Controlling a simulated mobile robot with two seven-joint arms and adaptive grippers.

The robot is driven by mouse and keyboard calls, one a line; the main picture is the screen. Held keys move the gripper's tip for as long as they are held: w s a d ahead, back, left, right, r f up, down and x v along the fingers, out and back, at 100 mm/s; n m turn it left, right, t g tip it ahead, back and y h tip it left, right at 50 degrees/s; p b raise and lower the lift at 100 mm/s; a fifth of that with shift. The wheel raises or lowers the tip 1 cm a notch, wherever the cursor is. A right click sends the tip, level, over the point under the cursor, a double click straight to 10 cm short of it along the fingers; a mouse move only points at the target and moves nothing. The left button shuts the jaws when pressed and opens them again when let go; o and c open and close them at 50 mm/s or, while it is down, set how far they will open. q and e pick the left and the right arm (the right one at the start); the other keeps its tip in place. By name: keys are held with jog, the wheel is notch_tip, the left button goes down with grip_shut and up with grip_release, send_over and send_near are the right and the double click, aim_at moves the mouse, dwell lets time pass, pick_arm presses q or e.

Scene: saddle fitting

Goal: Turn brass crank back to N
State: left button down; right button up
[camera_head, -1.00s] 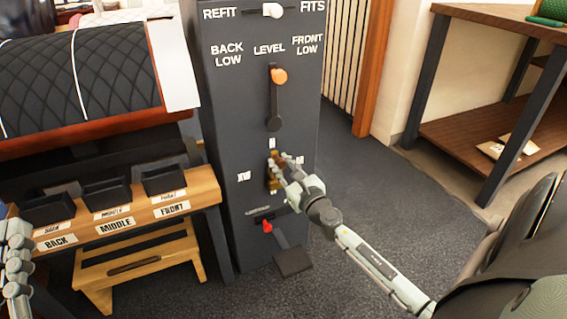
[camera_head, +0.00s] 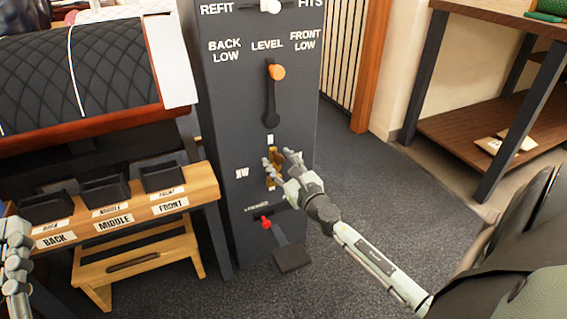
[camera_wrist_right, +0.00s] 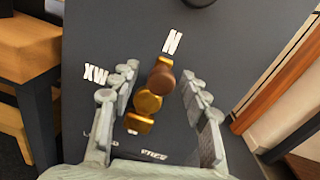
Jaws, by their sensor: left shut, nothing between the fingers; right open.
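The brass crank (camera_head: 272,180) is low on the dark grey post, and it also shows in the right wrist view (camera_wrist_right: 148,103). Its brown knob (camera_wrist_right: 160,78) is up, below the N label (camera_wrist_right: 172,42). The XW label (camera_wrist_right: 96,74) is to the left. My right gripper (camera_head: 279,160) is open in front of the crank. In the right wrist view its fingers (camera_wrist_right: 163,84) stand on both sides of the crank, with gaps visible. My left gripper (camera_head: 15,228) is shut and empty at the left edge, partly cut off.
An orange-knobbed lever (camera_head: 276,72) is above the crank and a white knob (camera_head: 271,6) is at the top. A red-tipped pedal (camera_head: 290,258) is below. A wooden stand with black trays (camera_head: 105,190) is left of the post. Open carpet (camera_head: 390,190) is at the right.

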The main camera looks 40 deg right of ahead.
jog(key=s+a, duration=0.2)
jog(key=s, duration=0.9)
jog(key=shift+s, duration=0.3)
jog(key=shift+s+a, duration=0.1)
